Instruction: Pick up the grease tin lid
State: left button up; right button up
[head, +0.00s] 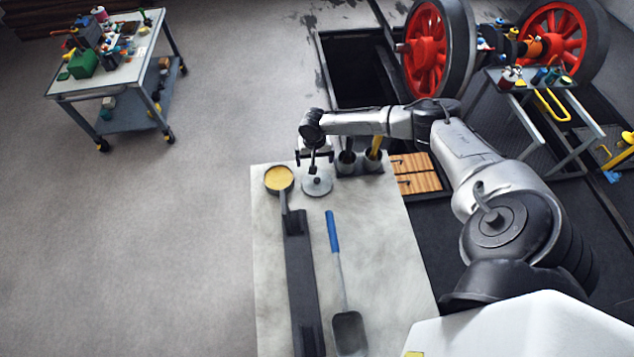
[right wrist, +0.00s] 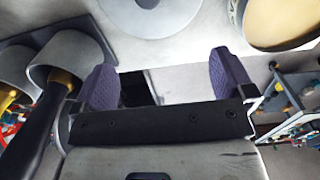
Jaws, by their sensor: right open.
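A round grey disc with a small knob, apparently the grease tin lid (head: 318,186), lies flat near the far end of the pale bench top (head: 375,235). It shows at the top of the right wrist view (right wrist: 150,18), partly cut off. My right gripper (head: 314,158) is open and empty above it, its fingers apart from it. In the right wrist view, the two purple-grey fingertips (right wrist: 165,78) are spread, with nothing between them. A round vessel with yellow filling (head: 279,179) stands just left of the lid. My left gripper is not in view.
Two grey cups (head: 346,163) holding tools stand right of the lid, close to the gripper. A long dark bar (head: 302,280) and a blue-handled shovel (head: 349,330) lie nearer. A cluttered trolley (head: 110,80) stands far left, with open floor between. Red wheels (head: 425,50) stand behind.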

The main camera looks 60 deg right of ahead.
notch_tip(320, 180, down, 4)
jog(key=shift+a+f+b, duration=0.1)
jog(key=shift+f+b, duration=0.05)
jog(key=shift+b, duration=0.2)
jog(key=shift+f, duration=0.35)
jog(key=shift+c, duration=0.3)
